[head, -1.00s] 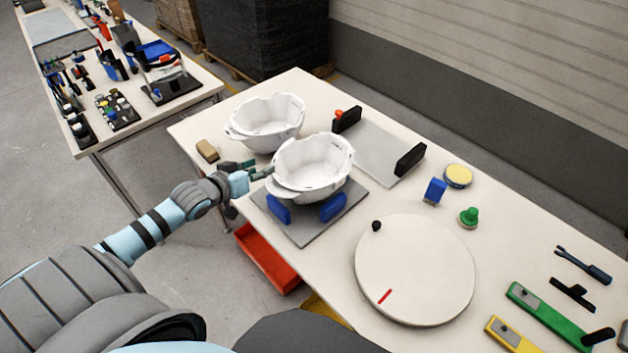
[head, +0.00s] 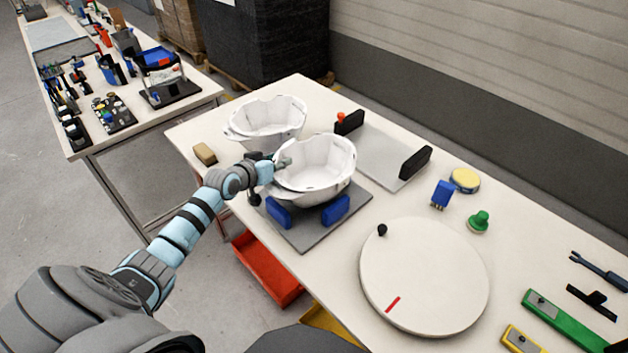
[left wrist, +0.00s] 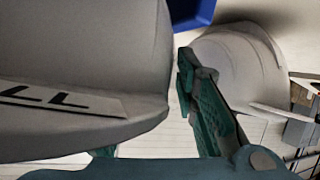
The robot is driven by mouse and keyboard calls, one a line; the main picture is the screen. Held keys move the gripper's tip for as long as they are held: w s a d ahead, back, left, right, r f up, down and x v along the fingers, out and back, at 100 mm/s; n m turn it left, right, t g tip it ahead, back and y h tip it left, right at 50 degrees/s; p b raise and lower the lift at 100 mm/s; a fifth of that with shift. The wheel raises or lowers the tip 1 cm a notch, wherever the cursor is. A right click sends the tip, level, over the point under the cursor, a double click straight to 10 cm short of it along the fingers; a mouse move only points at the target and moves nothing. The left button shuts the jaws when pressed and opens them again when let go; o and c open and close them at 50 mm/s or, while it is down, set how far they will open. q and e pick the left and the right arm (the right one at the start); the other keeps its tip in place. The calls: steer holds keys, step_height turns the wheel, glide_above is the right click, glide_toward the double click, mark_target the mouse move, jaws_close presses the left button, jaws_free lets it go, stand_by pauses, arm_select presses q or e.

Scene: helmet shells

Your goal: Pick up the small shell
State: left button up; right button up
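Two white helmet shells stand on the table in the head view. The rear one (head: 265,122) is on the bare top. The nearer one (head: 318,168) rests on blue supports on a grey plate; I cannot tell which is smaller. My left gripper (head: 281,163) is at the nearer shell's left rim. In the left wrist view this shell (left wrist: 80,60) fills the left, hiding most of one finger. The other teal finger (left wrist: 208,105) stands apart, with a gap between them. The other shell (left wrist: 238,68) is behind it. My right gripper is not in view.
A grey plate (head: 298,232) with blue blocks (head: 335,209) lies under the nearer shell. A tan block (head: 204,154) is left of the shells. A white turntable (head: 425,275) and black-ended holder (head: 415,162) are to the right. A red bin (head: 265,270) is below the table edge.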

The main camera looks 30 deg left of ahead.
arm_select(q)
jaws_close()
steer(key=shift+w, duration=0.1)
